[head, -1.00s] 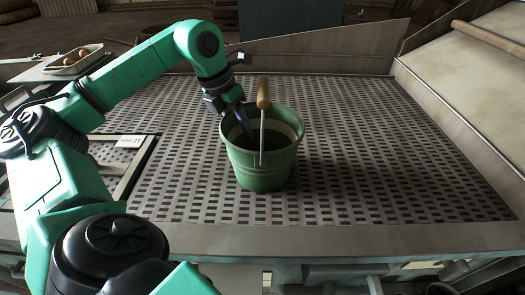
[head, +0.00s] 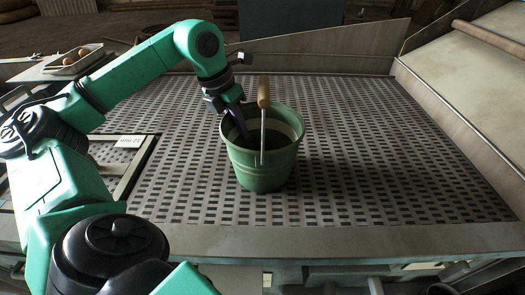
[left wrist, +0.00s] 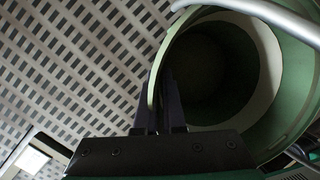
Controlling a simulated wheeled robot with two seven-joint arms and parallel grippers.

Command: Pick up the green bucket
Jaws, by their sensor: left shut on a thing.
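The green bucket (head: 264,165) stands upright on the perforated table, with its wire handle and wooden grip (head: 263,91) raised. In the left wrist view the bucket (left wrist: 292,95) fills the right side, with a pale band inside its rim. My left gripper (head: 243,132) reaches down at the bucket's left rim. In the left wrist view its fingers (left wrist: 165,112) straddle the bucket wall and are shut on it. The fingertips are partly hidden by the bucket. My right gripper is not in view.
The perforated table (head: 400,170) is clear to the right of the bucket. A sloped panel (head: 465,110) walls off the right side. A labelled frame (head: 128,145) lies at the left.

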